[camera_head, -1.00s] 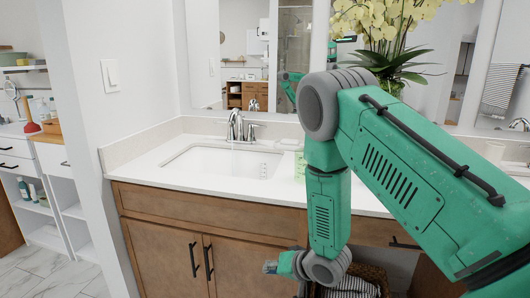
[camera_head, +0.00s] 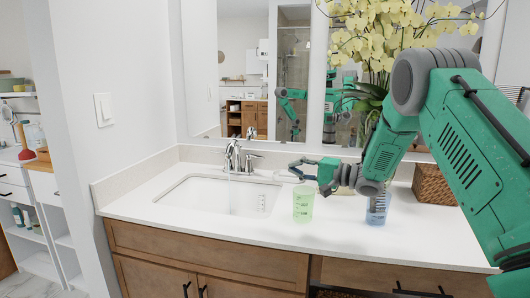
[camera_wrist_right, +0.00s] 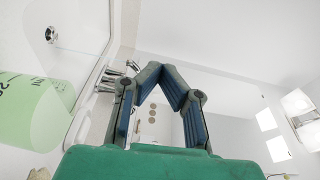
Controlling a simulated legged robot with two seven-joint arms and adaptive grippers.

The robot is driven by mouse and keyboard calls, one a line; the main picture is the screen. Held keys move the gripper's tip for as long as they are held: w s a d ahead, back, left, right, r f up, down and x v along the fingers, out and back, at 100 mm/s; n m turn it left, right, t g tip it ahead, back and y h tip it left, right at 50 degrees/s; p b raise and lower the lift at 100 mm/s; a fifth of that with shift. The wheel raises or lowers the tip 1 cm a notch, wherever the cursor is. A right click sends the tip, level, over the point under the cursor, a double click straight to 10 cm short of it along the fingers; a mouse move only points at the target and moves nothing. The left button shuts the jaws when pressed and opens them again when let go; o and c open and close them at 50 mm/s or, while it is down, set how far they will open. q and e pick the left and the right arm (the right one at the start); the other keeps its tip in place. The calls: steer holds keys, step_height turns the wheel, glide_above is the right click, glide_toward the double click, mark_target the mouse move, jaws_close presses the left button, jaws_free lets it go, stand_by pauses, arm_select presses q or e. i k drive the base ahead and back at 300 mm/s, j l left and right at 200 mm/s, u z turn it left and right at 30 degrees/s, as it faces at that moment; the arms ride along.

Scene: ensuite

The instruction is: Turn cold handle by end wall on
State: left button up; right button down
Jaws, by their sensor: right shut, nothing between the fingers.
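The chrome faucet (camera_head: 233,154) stands behind the white sink, near the end wall on the left. Its right-hand lever handle (camera_head: 253,158) shows clearly; the left-hand one is small and hard to make out. A thin pale streak below the spout may be water. My right gripper (camera_head: 293,171) is shut and empty over the counter, right of the faucet and apart from it, pointing left. In the right wrist view the fingers (camera_wrist_right: 163,72) meet at their tips, with the faucet (camera_wrist_right: 110,80) just left of them. My left gripper is not in view.
A green cup (camera_head: 303,205) stands on the counter below my right gripper. A blue cup (camera_head: 378,208) stands under my wrist. The sink basin (camera_head: 215,195) is empty. A flower arrangement (camera_head: 385,40) and a woven box (camera_head: 432,184) are at the right. A mirror (camera_head: 240,70) backs the counter.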

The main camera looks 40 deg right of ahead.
mark_target(247, 155)
steer(key=i+l, duration=0.5)
steer(key=l, duration=0.15)
steer(key=i+l, duration=0.5)
steer(key=l, duration=0.15)
